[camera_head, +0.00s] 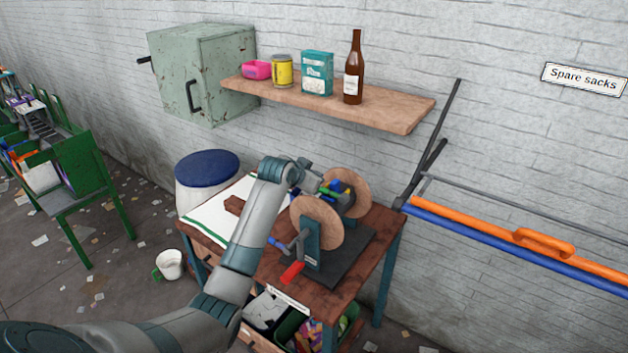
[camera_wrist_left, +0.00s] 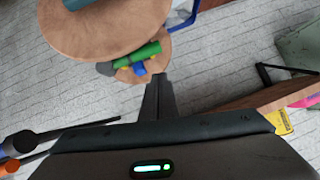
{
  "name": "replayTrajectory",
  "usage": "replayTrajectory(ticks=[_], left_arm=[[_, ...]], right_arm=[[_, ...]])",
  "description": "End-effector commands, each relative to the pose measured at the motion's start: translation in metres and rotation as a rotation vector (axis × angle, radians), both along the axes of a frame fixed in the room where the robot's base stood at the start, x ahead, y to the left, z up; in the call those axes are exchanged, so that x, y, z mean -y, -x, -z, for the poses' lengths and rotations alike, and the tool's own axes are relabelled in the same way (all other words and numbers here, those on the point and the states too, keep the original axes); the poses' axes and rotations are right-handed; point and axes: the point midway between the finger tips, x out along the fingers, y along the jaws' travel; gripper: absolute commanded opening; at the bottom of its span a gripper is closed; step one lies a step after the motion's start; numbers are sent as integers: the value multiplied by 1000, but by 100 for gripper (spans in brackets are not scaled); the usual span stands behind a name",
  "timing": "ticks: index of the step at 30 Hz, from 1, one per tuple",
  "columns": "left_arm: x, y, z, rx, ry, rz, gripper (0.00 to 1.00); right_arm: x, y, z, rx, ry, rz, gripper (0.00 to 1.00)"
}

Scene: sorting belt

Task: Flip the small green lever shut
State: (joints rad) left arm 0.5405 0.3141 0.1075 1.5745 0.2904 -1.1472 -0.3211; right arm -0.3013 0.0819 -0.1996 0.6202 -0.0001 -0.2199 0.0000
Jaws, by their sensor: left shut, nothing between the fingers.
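The small green lever (camera_head: 329,192) sits between the two wooden discs of a machine on the table. In the left wrist view the green lever (camera_wrist_left: 138,54) shows as a short green bar next to small blue and yellow parts; whether it is open or shut I cannot tell. My left gripper (camera_wrist_left: 159,80) is shut and empty, its fingertips just beside the discs and a little below the green bar in that view. In the head view my left wrist hides much of this gripper. My right gripper is not in view.
A shelf (camera_head: 330,103) with a bottle and boxes hangs above.

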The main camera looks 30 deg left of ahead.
Motion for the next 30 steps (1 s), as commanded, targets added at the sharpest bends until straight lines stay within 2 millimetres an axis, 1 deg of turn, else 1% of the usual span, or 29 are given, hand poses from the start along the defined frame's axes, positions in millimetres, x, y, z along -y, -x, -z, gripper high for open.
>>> replayTrajectory(ticks=[1, 3, 7, 15, 18, 24, 30], left_arm=[[-1, 5, 0, 1, -1, 0, 0], [-1, 12, -4, 2, 0, 0, 0], [-3, 26, -13, 3, -3, 0, 0], [-5, 60, -36, 4, -2, -1, 0], [-6, 71, -44, 3, -2, 0, 0], [-6, 82, -53, 1, 0, -1, 0], [-6, 84, -55, 0, 0, 0, 0]], right_arm=[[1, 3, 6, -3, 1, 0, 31], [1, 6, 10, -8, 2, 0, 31], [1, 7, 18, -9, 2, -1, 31], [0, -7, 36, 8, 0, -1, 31], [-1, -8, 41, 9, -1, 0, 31], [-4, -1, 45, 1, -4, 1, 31], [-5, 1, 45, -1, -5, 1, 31]])
